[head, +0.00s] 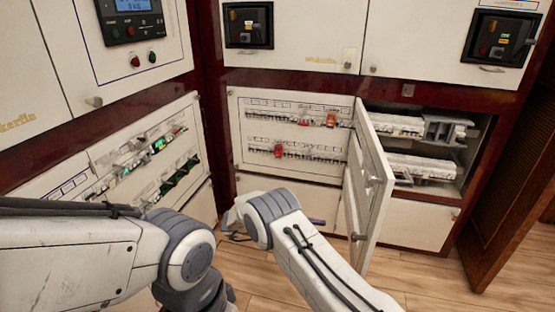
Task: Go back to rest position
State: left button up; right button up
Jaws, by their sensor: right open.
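My right arm comes in from the bottom right, and its gripper (235,222) is in front of the lower cabinets, left of the open door. The gripper is small in view and partly hidden by its own wrist; I see nothing held in it. My left arm comes in from the left and bends down at the bottom; its gripper is not in view. The middle breaker panel (300,104) has two breaker rows, with a red piece (331,119) on the upper row and another red piece (279,151) on the lower row.
A white cabinet door (368,190) stands open, sticking out towards me right of my right wrist. Behind it is an open compartment with breaker rows (420,165). A left panel (140,160) has green-lit breakers. Wooden floor (425,283) is clear at the lower right.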

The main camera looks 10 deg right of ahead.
jog(key=w+d+r+n+t+y, duration=0.2)
jog(key=w+r+n+t+y, duration=0.3)
jog(key=w+t, duration=0.35)
jog(key=w+d+r+n+t+y, duration=0.2)
jog(key=w+r+n+t+y, duration=0.1)
jog(key=w+r+n+t, duration=0.45)
jog(key=s+a+f+n+g+y, duration=0.1)
jog(key=s+a+f+n+y, duration=0.1)
jog(key=s+a+n+y, duration=0.25)
jog(key=s+a+f+n+g+y, duration=0.1)
jog(key=s+f+n+g+y, duration=0.15)
jog(key=s+y, duration=0.4)
jog(key=s+d+f+n+g+h, duration=0.1)
jog(key=s+f+n+g, duration=0.1)
jog(key=s, duration=0.8)
jog(key=s+d+f+n+g+h, duration=0.1)
jog(key=s+n+g, duration=0.15)
jog(key=s, duration=0.75)
jog(key=s+a+r+n+g+y, duration=0.1)
jog(key=s+a+r+n+g, duration=0.2)
jog(key=s+a, duration=0.4)
jog(key=s+a+r+n, duration=0.35)
jog(key=s+a, duration=0.25)
jog(key=s, duration=0.2)
notch_tip(320, 180, up, 29)
jog(key=p, duration=3)
jog(key=shift+w, duration=0.35)
jog(key=shift+f, duration=0.1)
